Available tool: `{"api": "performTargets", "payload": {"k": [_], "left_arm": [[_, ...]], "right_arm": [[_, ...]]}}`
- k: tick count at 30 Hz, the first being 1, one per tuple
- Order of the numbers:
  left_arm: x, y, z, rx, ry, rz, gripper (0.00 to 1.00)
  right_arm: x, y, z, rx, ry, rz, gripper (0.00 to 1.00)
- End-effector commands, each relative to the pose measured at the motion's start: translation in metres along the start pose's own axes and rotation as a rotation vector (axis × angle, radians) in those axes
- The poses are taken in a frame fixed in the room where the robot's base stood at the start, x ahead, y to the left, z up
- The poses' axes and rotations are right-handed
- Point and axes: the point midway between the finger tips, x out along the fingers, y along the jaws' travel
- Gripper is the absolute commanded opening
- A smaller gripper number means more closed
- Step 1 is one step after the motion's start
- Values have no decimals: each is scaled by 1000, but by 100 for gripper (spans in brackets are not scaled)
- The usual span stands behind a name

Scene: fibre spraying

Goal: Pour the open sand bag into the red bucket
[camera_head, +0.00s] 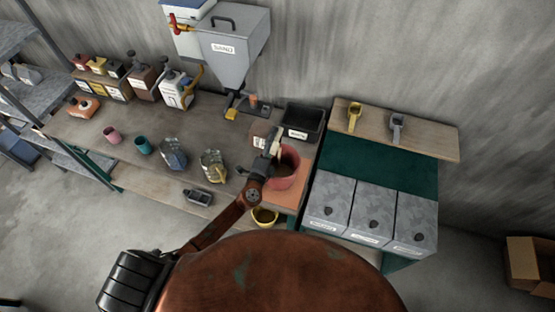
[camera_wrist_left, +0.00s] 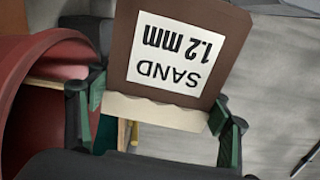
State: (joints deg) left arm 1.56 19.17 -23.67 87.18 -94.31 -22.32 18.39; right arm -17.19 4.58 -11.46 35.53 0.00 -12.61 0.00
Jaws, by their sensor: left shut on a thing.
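The sand bag (camera_wrist_left: 188,92) is brown with a cream band and a white label reading "SAND 1.2 mm", upside down in the left wrist view. My left gripper (camera_wrist_left: 160,115) is shut on it, with a green-padded finger at each side of the cream band. In the head view the left gripper (camera_head: 268,162) is at the left rim of the red bucket (camera_head: 286,180), and the bag is mostly hidden. The bucket stands upright on an orange board, with brown material inside. The bucket wall (camera_wrist_left: 40,120) also shows at left in the wrist view. Whether sand is flowing cannot be seen.
A black bin (camera_head: 303,122) stands behind the bucket. A grey hopper (camera_head: 232,50) is at the back. Lidded grey bins (camera_head: 372,210) are at right.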

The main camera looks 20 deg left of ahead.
Motion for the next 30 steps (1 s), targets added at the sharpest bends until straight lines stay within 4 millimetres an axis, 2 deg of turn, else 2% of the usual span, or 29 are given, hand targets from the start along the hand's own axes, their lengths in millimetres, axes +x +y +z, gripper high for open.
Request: {"api": "performTargets", "payload": {"k": [30], "left_arm": [[0, -4, -6, 113, -1, -3, 23]], "right_arm": [[-4, 0, 0, 0, 0, 0, 40]]}}
